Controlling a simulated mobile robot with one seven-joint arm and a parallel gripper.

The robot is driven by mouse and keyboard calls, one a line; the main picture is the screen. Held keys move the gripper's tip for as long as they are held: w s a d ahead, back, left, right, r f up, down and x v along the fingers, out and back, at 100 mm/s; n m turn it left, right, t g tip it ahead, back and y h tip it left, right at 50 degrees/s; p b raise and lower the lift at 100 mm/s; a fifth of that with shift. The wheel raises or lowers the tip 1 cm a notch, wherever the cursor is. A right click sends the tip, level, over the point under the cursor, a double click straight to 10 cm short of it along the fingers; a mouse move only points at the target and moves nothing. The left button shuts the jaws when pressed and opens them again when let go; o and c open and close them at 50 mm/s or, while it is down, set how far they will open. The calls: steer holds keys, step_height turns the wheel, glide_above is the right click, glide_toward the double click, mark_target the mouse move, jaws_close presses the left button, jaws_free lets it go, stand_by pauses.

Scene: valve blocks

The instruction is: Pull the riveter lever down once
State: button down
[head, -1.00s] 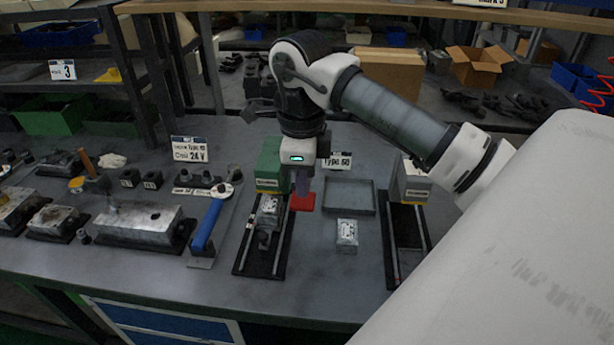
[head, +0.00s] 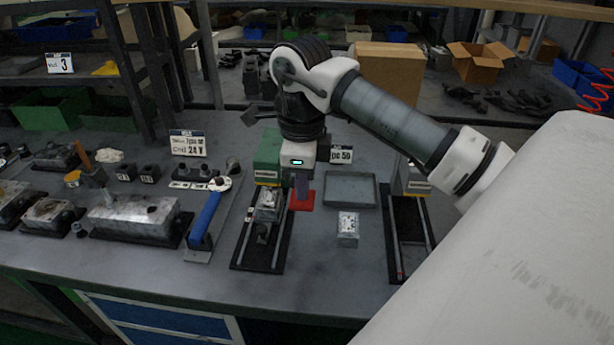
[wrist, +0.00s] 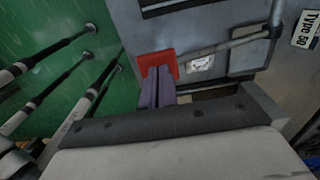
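A green machine (head: 268,158) stands behind a black railed base (head: 248,262), with a metal block (head: 268,204) on the rails. My gripper (head: 303,190) points down just right of the machine. Its purple fingers (wrist: 157,90) lie side by side with only a thin dark line between them. A red flat piece (wrist: 157,64) shows at the fingertips, also in the head view (head: 301,200); I cannot tell whether they touch it. A grey rod (wrist: 225,46) runs near the red piece. A blue-handled lever (head: 205,220) stands left of the machine. I cannot tell which part is the riveter lever.
A small metal block (head: 347,229) and a shallow grey tray (head: 349,204) are to the right. A second railed base (head: 398,275) stands farther right. Metal housings (head: 130,222) fill the left side. The bench front is mostly clear.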

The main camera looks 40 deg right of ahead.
steer(key=shift+f+b, duration=4.75)
steer(key=shift+f, duration=1.1)
steer(key=shift+r+p, duration=5.75)
steer(key=shift+r, duration=3.2)
